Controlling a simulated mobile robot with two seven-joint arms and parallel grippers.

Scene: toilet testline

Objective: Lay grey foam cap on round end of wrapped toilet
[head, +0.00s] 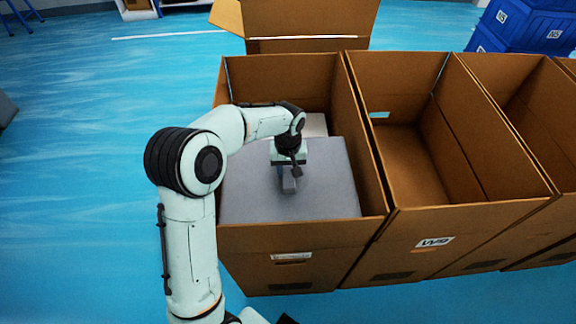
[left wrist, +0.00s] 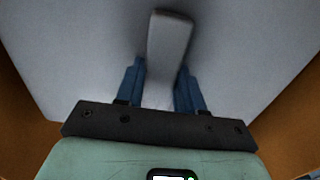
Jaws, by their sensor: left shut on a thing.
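The grey foam cap (head: 325,190) lies flat inside the leftmost open box, filling most of its near part. A raised grey block stands up from its middle. My left gripper (head: 288,180) points down at this block. In the left wrist view, the blue fingers of my left gripper (left wrist: 161,70) sit on both sides of the block of the foam cap (left wrist: 240,40), shut on it. A pale surface (head: 316,125) shows behind the cap, probably the wrapped toilet; the rest of it is hidden. I cannot tell whether the cap touches it. My right gripper is not in view.
The leftmost cardboard box (head: 300,236) has walls standing close around the cap. An open, empty-looking box (head: 415,160) adjoins it on the right, with more beyond. Another box (head: 305,22) stands behind. Blue crates (head: 525,25) are at the far right.

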